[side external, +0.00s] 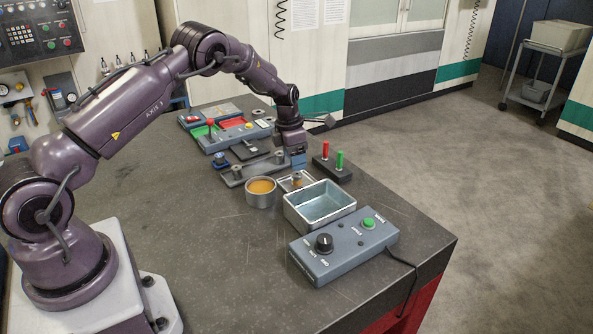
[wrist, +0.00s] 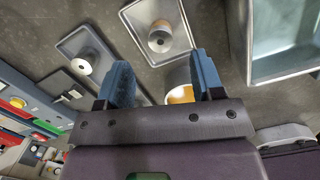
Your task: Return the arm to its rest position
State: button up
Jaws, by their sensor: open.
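My gripper (side external: 297,162) hangs over the dark worktable, beyond the metal tin in the side external view. In the wrist view its two blue fingers stand wide apart, with nothing held between them (wrist: 164,82). A round tin with orange contents (side external: 261,191) stands on the table; in the wrist view the orange (wrist: 180,95) shows partly behind the fingers. A small tray with a cylinder (side external: 297,181) is close to the gripper, and the cylinder also shows in the wrist view (wrist: 160,37). A mould base with metal cylinders (side external: 250,169) lies left of the gripper.
A rectangular metal tin (side external: 320,205) and a grey control box (side external: 343,247) with a knob and green button stand toward the front. A black block with red and green pegs (side external: 332,168) is right of the gripper. Coloured panels (side external: 232,132) lie farther back. The near tabletop is clear.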

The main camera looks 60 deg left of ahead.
notch_tip(320, 180, up, 7)
jog(key=shift+s, duration=0.4)
jog(key=shift+f, duration=0.1)
jog(key=s+d+r+m+t, duration=0.1)
jog(key=s+d+r+m, duration=0.5)
jog(key=s+m, duration=0.4)
jog(key=s+d+r+m+t, duration=0.1)
jog(key=s+d+r+m, duration=0.6)
jog(key=s+m, duration=0.3)
jog(key=s+d+r+m+t, duration=0.1)
jog(key=s+d+r+m, duration=0.6)
jog(key=s+m, duration=0.3)
jog(key=shift+s+d+r+m+t, duration=0.15)
jog(key=shift+r+m+t, duration=0.2)
jog(key=shift+m, duration=1.05)
